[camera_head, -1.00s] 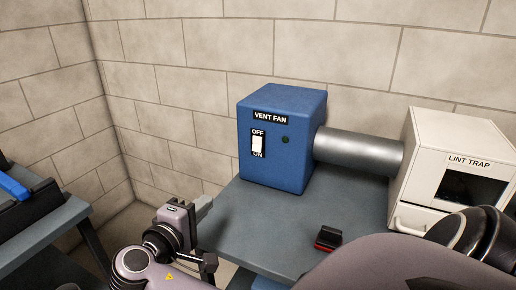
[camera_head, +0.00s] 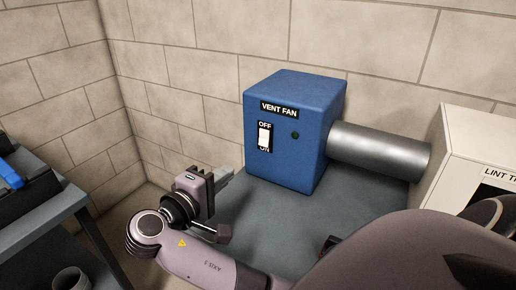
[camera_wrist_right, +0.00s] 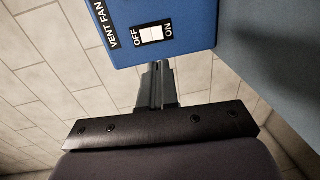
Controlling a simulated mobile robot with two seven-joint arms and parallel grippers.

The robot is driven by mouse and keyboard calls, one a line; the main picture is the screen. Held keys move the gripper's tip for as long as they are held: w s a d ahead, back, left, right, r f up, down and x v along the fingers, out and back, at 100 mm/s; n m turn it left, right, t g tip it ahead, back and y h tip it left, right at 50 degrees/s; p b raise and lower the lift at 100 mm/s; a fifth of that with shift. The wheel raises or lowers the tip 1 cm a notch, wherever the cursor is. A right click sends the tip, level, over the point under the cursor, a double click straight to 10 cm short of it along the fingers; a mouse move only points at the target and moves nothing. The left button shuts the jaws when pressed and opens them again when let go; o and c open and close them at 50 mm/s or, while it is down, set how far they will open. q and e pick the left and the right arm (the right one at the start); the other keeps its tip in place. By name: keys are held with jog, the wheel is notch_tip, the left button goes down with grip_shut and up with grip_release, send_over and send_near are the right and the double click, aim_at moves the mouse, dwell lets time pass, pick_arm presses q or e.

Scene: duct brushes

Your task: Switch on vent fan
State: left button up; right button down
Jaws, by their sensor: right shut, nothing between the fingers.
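The blue vent fan box (camera_head: 310,150) stands on the grey table against the wall. Its front has a white rocker switch (camera_head: 264,135) between the OFF and ON labels, and a small dark lamp (camera_head: 295,135). I cannot tell which way the rocker is tilted. My right gripper (camera_head: 226,174) is shut and empty, left of the box and lower than the switch, apart from it. In the right wrist view, the shut fingers (camera_wrist_right: 158,72) point toward the box front, with the switch (camera_wrist_right: 152,34) just beyond their tips. My left gripper is not in view.
A metal duct (camera_head: 380,150) joins the box to the white lint trap (camera_head: 460,150) at right. My arm covers much of the grey table (camera_head: 250,205) and nearly hides a small dark and red object (camera_head: 329,243). Another table (camera_head: 55,205) stands at left.

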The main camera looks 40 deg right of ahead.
aim_at(263, 145)
jog(key=x, duration=1.4)
jog(key=shift+f, duration=0.1)
jog(key=shift+d+f+b, duration=0.15)
jog(key=shift+f+b, duration=0.05)
jog(key=shift+b, duration=0.25)
jog(key=shift+d+r+h, duration=0.1)
jog(key=shift+r+h, duration=0.05)
jog(key=shift+h, duration=0.15)
